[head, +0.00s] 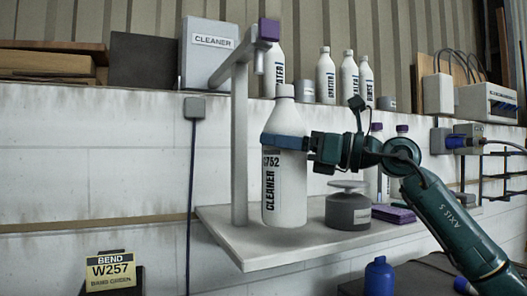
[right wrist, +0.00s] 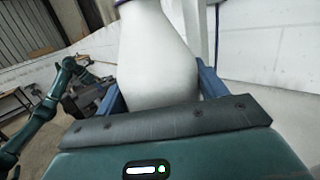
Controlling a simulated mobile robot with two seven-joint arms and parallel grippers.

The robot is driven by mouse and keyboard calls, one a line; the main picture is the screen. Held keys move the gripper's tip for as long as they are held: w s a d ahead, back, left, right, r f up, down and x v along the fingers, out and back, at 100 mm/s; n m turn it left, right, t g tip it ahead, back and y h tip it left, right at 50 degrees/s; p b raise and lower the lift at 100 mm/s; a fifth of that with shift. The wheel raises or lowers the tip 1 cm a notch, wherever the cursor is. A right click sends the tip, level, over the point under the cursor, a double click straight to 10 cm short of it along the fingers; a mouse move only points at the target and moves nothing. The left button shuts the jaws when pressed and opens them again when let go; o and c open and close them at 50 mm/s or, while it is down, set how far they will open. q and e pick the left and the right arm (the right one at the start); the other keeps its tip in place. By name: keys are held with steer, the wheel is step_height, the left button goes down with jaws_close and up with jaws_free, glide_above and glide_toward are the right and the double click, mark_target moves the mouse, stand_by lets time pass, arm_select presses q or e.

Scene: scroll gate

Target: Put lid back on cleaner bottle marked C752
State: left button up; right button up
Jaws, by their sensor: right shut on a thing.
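The white cleaner bottle marked C752 (head: 284,190) is upright at the front of the grey shelf. My right gripper (head: 285,142) is shut around its upper body, with blue fingers across the label side. In the right wrist view the bottle (right wrist: 158,60) fills the space between the fingers, and a purple edge shows at the cut-off top. I cannot tell whether the bottle's base touches the shelf. I cannot make out a loose lid. My left gripper is not visible.
Purple-capped bottles (head: 376,160) stand behind my arm. More bottles (head: 326,78) stand on the ledge above.

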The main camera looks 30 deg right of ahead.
steer(key=r+b+v, duration=0.2)
steer(key=b+v, duration=0.1)
steer(key=v, duration=1)
steer(key=shift+s+d+b, duration=0.2)
steer(key=shift+s+b, duration=0.1)
steer(key=shift+r, duration=0.1)
